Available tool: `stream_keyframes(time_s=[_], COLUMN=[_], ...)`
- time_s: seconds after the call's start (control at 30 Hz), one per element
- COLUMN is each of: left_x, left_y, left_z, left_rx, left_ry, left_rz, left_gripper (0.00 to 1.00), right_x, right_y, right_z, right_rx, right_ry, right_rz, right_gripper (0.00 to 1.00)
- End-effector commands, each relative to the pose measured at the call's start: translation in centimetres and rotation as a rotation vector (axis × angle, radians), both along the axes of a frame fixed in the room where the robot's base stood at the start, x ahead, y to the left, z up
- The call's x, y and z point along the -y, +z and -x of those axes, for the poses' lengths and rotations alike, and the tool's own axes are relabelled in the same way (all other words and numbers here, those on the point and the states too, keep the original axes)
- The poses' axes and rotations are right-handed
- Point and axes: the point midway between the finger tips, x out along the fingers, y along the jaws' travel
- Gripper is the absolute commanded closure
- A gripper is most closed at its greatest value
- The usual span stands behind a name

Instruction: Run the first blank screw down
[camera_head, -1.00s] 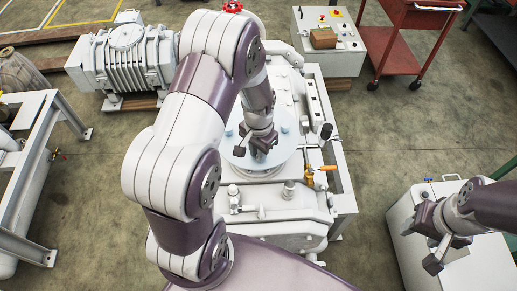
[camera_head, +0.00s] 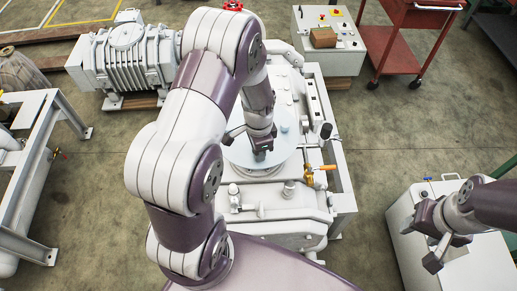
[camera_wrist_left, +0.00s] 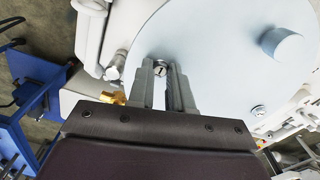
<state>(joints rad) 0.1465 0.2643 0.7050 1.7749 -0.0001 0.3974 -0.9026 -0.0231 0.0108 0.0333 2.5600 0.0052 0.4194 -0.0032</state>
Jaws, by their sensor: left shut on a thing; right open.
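A round pale blue blank plate (camera_head: 285,160) lies on top of the white machine. My left gripper (camera_head: 262,152) points down at the plate's near part. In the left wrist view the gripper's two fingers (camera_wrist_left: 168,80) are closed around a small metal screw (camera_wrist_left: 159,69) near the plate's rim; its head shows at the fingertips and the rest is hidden. My arm hides the left part of the plate in the head view. My right gripper (camera_head: 438,248) is open and empty over the white cabinet at the lower right.
A raised blue knob (camera_wrist_left: 288,46) stands on the plate. Another metal fastener (camera_wrist_left: 259,111) sits at its rim. A yellow-orange valve (camera_head: 318,177) stands just right of the plate. The white cabinet (camera_head: 405,225) is at lower right; a red cart (camera_head: 395,45) is at the back right.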

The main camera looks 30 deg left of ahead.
Motion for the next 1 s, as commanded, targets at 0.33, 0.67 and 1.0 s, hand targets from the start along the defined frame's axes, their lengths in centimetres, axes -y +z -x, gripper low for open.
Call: stream_keyframes(time_s=[0.33, 0.67, 1.0], left_x=[0.0, 0.0, 0.0], left_y=[0.1, 0.0, 5.3], left_z=[-0.2, -0.1, -0.2], left_rx=[0.006, 0.002, 0.01], left_ry=[-0.003, -0.002, -0.002], left_rz=[-0.001, -0.001, -0.002], left_gripper=[1.0, 0.54, 0.54], right_x=[0.0, 0.0, 0.0], right_y=[0.0, 0.0, -1.5], right_z=[0.0, 0.0, 0.0], right_rx=[0.0, 0.0, 0.0], right_ry=[0.0, 0.0, 0.0], right_rz=[0.0, 0.0, 0.0], right_gripper=[0.46, 0.46, 0.46])
